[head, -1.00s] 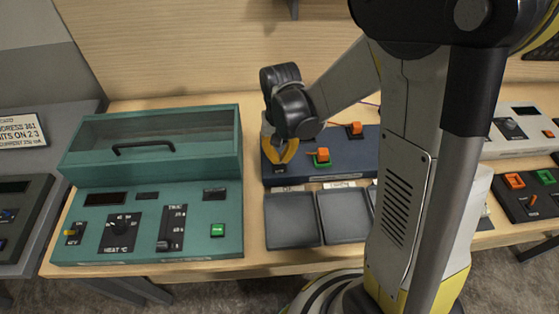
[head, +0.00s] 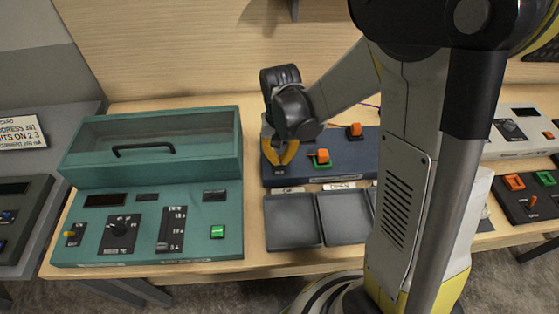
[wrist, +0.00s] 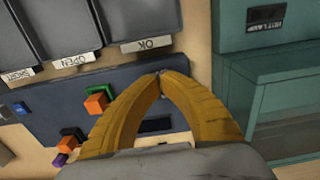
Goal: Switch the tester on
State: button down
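The tester is a dark blue console (head: 345,162) behind the trays, with orange clips on its top. Its left end is under my gripper (head: 280,164). In the wrist view the yellow fingers of my gripper (wrist: 160,74) arch together and their tips meet over the console's edge beside the OK tray label. The fingers look shut, with nothing clearly held. A dark rectangular panel (wrist: 155,125) shows on the blue console (wrist: 60,112) between the fingers. The tips and hand cover that end, so I cannot make out a switch or its position.
Grey trays (head: 291,222) labelled OK, OPEN and SHORT lie in front of the tester. A teal heater console (head: 190,240) with a lidded box stands at left. Orange clips (head: 356,130) stand up right of my gripper. My arm hides the tester's right part.

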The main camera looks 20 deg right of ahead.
jog(key=shift+f, duration=0.15)
jog(key=shift+f+b, duration=1.35)
jog(key=shift+b, duration=0.1)
jog(key=shift+w+d, duration=0.15)
jog(key=shift+w, duration=0.25)
jog(key=shift+w+d, duration=0.25)
jog(key=shift+w, duration=0.65)
jog(key=shift+w+d, duration=0.2)
jog(key=shift+w, duration=0.7)
jog(key=shift+w+b, duration=0.2)
jog(key=shift+b, duration=0.1)
jog(key=shift+r, duration=0.1)
notch_tip(320, 180, up, 7)
jog(key=p, duration=0.4)
jog(key=shift+s+p, duration=0.35)
jog(key=shift+s, duration=0.05)
